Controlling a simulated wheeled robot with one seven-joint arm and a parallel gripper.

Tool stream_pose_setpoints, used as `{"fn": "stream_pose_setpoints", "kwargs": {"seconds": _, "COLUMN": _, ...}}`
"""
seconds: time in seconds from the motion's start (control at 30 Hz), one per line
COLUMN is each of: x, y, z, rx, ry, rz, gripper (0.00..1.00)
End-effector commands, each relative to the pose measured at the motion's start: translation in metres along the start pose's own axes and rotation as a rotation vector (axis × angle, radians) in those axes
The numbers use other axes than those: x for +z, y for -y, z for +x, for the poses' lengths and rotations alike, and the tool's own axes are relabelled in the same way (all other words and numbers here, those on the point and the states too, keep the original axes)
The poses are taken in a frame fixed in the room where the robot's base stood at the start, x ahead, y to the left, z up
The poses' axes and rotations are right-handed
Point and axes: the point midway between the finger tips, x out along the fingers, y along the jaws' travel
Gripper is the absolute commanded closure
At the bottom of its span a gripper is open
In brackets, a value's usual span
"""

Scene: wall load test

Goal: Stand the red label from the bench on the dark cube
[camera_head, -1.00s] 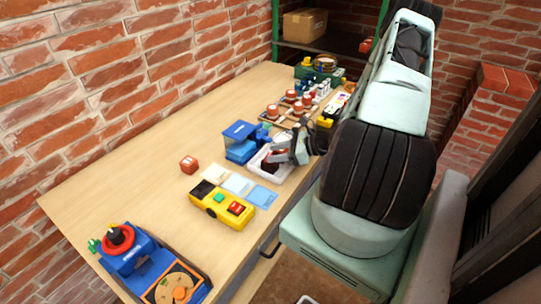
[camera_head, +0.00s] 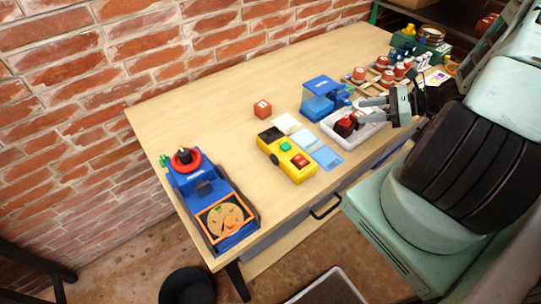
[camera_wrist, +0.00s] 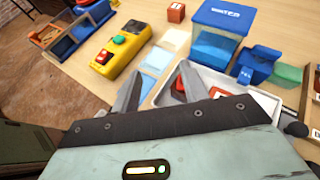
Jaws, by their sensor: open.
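My gripper (camera_head: 372,108) is open and empty, low over the right part of the white tray (camera_head: 343,141). In the wrist view its two fingers (camera_wrist: 158,88) stand apart, with the tray (camera_wrist: 262,98) partly hidden behind the right one. Dark red items (camera_head: 345,127) lie in the tray; the wrist view shows a small red piece (camera_wrist: 181,84) close to the right finger. I cannot tell for sure which item is the red label or the dark cube. A small red block (camera_head: 262,109) with a white mark sits alone on the wooden bench (camera_head: 225,120).
A yellow box (camera_head: 290,165) with green and red buttons stands beside pale cards (camera_head: 306,139). A blue bin (camera_head: 320,96) stands behind the tray. A blue machine (camera_head: 207,198) is at the near left end. Several red-topped items (camera_head: 383,78) crowd the right. The bench's back left is clear.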

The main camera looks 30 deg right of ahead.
Motion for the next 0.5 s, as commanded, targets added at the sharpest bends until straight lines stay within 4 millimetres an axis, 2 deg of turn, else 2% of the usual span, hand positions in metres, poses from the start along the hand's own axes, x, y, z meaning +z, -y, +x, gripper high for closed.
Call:
{"fn": "stream_pose_setpoints", "kwargs": {"seconds": 0.03, "x": 0.024, "y": -0.008, "z": 0.020, "rx": 0.101, "ry": -0.019, "rz": -0.091, "gripper": 0.56}}
{"fn": "stream_pose_setpoints", "kwargs": {"seconds": 0.2, "x": 0.090, "y": -0.057, "z": 0.075, "rx": 0.443, "ry": -0.078, "rz": -0.417, "gripper": 0.56}}
{"fn": "stream_pose_setpoints", "kwargs": {"seconds": 0.33, "x": 0.130, "y": -0.103, "z": 0.103, "rx": 0.688, "ry": -0.111, "rz": -0.685, "gripper": 0.56}}
{"fn": "stream_pose_setpoints", "kwargs": {"seconds": 0.5, "x": 0.170, "y": -0.168, "z": 0.123, "rx": 0.979, "ry": -0.132, "rz": -1.061, "gripper": 0.56}}
